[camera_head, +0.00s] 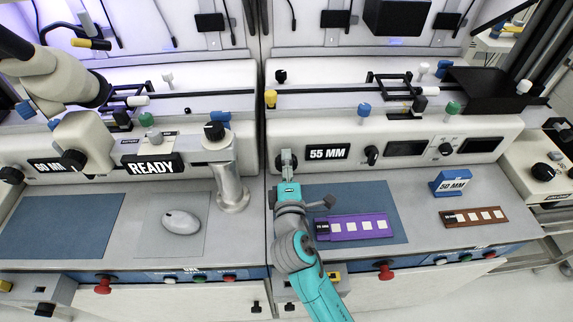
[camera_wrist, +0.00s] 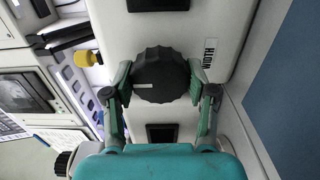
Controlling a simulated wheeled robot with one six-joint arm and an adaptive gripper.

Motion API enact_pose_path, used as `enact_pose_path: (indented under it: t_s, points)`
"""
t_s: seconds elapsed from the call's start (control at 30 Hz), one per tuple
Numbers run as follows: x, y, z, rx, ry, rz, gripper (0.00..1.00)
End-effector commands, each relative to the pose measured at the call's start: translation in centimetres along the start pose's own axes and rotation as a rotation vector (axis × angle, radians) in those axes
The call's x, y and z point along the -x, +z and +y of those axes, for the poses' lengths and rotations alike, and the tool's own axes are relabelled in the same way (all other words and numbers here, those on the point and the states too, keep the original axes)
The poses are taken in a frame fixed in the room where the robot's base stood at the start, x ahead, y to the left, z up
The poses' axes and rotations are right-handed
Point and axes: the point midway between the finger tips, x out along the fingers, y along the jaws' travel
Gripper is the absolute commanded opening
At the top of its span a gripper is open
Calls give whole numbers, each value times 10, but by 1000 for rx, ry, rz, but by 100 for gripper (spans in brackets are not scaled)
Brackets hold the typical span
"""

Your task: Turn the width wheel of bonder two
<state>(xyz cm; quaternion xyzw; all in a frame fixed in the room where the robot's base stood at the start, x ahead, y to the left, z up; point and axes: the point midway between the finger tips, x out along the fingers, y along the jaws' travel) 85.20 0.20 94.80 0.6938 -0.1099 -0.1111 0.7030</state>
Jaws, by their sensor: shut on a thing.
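The width wheel (camera_wrist: 160,73) is a dark ribbed knob with a white pointer line, seen large in the wrist view. A WIDTH label (camera_wrist: 208,59) sits beside it on the white panel. My gripper (camera_wrist: 159,82) has one finger on each side of the wheel and is shut on it. In the head view my gripper (camera_head: 287,180) reaches the panel at the wheel (camera_head: 287,160), which is partly hidden. Right of it a display (camera_head: 327,152) reads 55 MM.
A purple strip (camera_head: 355,227) lies on the blue mat (camera_head: 394,216) right of my arm. A metal post (camera_head: 231,187) stands left. A red knob (camera_head: 384,271) is on the front edge.

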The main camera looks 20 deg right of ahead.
Motion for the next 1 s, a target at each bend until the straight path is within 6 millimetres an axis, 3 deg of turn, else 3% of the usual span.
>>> enact_pose_path:
  t_s: [0.5,1.0]
  points:
    - [0,1,-1,-407,-2,-2,22]
    - [0,1,-2,-536,-3,-3,22]
